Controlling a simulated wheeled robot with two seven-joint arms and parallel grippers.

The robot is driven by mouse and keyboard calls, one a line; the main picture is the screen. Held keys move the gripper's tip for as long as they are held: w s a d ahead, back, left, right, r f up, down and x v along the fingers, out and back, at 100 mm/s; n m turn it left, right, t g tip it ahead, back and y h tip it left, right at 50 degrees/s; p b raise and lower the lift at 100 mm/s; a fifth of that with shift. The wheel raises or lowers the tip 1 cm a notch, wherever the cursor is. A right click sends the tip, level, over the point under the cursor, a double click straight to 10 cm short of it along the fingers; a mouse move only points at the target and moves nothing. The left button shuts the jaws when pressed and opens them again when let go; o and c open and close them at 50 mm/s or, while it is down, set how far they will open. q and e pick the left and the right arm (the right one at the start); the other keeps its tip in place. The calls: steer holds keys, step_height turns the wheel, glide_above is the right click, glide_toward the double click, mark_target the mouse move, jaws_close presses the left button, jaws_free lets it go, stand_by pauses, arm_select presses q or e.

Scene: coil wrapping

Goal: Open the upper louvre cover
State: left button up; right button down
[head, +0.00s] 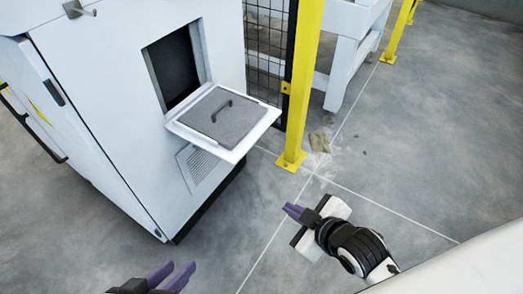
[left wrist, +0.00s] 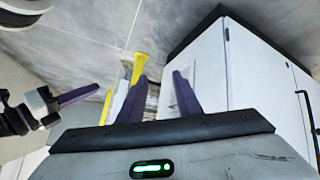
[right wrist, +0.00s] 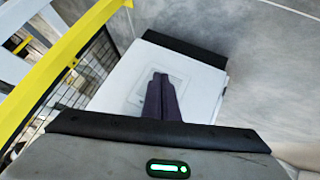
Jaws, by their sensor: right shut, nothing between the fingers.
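The upper louvre cover (head: 246,143) is a white flap that stands out from the cabinet's front, folded down below a dark rectangular opening (head: 172,68). A grey pad (head: 236,124) with a dark handle lies on its inner face; its outer face is hidden in the head view. My left gripper (head: 172,277) is at the bottom edge of the head view, fingers apart and empty, apart from the cover. My right gripper (head: 292,211) is shut and empty, in front of the cover to its lower right. Its purple fingers are together in the right wrist view (right wrist: 161,97).
The white cabinet (head: 105,95) has a lower louvre (head: 202,166) under the flap. A yellow post (head: 300,85) and mesh fence (head: 262,45) stand right of the cabinet. A white frame (head: 350,45) stands behind. The grey floor in front is clear.

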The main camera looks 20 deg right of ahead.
steer(key=w+d+r+n+t+y, duration=0.2)
steer(key=w+d+n+t, duration=0.25)
steer(key=n, duration=0.75)
steer(key=w+d+r+n+t+y, duration=0.1)
steer(key=w+d+n+t+y, duration=0.15)
steer(key=w+n, duration=0.65)
steer(key=s+a+f+n+g+y, duration=0.2)
steer(key=s+n+y, duration=0.35)
steer(key=n, duration=0.95)
arm_select(q)
steer(key=shift+d+r+b, duration=0.15)
steer(key=shift+d+b, duration=0.1)
steer(key=shift+b, duration=0.25)
arm_select(e)
steer(key=w+a+r, duration=0.4)
steer(key=w+a, duration=0.2)
steer(key=w, duration=0.1)
steer(key=shift+w+a+r, duration=0.2)
steer(key=shift+w, duration=0.1)
arm_select(q)
steer(key=shift+r, duration=0.1)
